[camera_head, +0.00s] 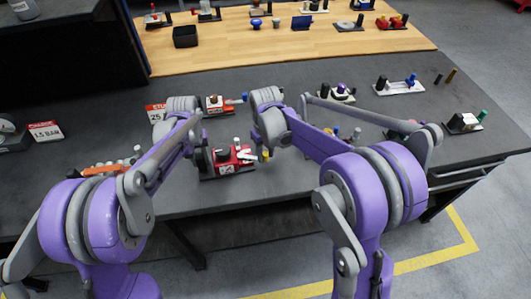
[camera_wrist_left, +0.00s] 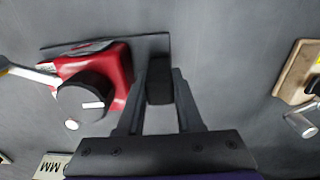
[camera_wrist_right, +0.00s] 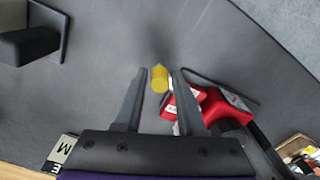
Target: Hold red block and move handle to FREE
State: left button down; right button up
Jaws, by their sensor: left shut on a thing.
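The red block (camera_head: 228,158) stands on a dark base plate near the table's front edge, a black knob with a white mark (camera_wrist_left: 86,98) on it. A black block (camera_wrist_left: 160,82) is beside it on the same plate. My left gripper (camera_wrist_left: 160,74) is shut on this black block, next to the red body. A pale handle (camera_wrist_left: 35,72) sticks out from the red block's other side. Its yellow tip (camera_wrist_right: 160,78) lies between the fingers of my right gripper (camera_wrist_right: 161,72), which look apart with small gaps beside it. The FREE marking is not readable.
Another red device (camera_head: 214,104) with a blue tip stands behind, near a red and white sign. An orange-handled part (camera_head: 105,169) lies to the left. Several small fixtures stand at the right. A wooden board (camera_head: 270,50) with parts is at the back.

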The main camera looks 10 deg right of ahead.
jog(key=shift+f, duration=0.15)
grip_shut()
dwell(0.9)
